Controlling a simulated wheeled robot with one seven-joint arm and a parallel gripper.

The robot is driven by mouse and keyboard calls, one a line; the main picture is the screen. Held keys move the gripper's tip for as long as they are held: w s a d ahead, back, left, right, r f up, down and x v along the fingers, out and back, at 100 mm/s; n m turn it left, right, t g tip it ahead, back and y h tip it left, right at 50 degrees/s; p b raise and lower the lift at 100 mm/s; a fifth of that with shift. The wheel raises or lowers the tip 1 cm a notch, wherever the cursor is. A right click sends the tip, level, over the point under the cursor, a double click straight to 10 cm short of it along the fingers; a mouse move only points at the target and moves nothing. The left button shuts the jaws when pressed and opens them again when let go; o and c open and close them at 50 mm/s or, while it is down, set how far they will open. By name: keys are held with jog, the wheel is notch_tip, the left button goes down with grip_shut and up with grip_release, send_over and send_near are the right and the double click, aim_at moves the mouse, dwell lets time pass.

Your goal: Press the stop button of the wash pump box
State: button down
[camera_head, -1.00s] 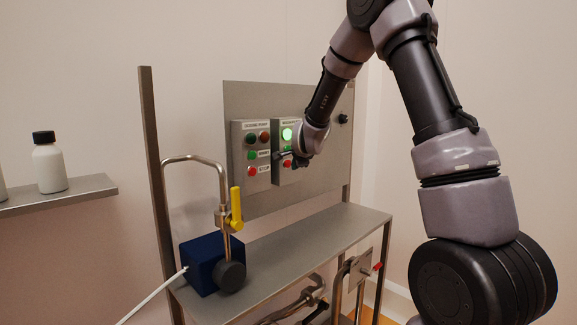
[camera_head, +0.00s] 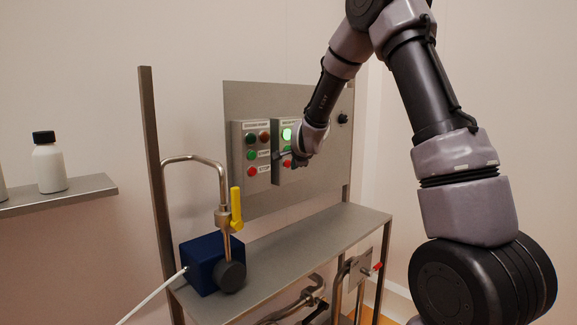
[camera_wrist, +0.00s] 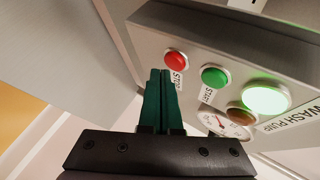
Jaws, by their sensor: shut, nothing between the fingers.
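The wash pump box (camera_wrist: 240,50) is a grey box with a "WASH PUMP" label in the wrist view. It is the right-hand box (camera_head: 281,178) on the panel in the head view. Its red stop button (camera_wrist: 176,60) is in plain view, with a green start button (camera_wrist: 214,77) beside it. A green lamp (camera_wrist: 266,99) on the box is lit, and the amber lamp (camera_wrist: 241,115) looks dark. My gripper (camera_wrist: 160,74) is shut and empty, its green fingertips close to the stop button. I cannot tell whether they touch it. My gripper also shows small in the head view (camera_head: 287,157).
A second, similar box (camera_head: 250,184) with its own buttons is just left of the wash pump box. Below are a steel shelf (camera_head: 330,228), a bent pipe with a yellow valve handle (camera_head: 236,210) and a blue motor (camera_head: 203,262). A bottle (camera_head: 49,167) stands far left.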

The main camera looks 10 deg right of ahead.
jog(key=shift+w+a, duration=0.15)
jog(key=shift+w, duration=0.1)
jog(key=shift+w+a, duration=0.25)
dwell(0.7)
dwell(0.3)
jog(key=shift+s+d, duration=0.5)
jog(key=shift+s, duration=0.15)
jog(key=s+d, duration=0.1)
jog(key=s, duration=0.1)
jog(key=s+d, duration=0.2)
dwell(0.4)
dwell(0.4)
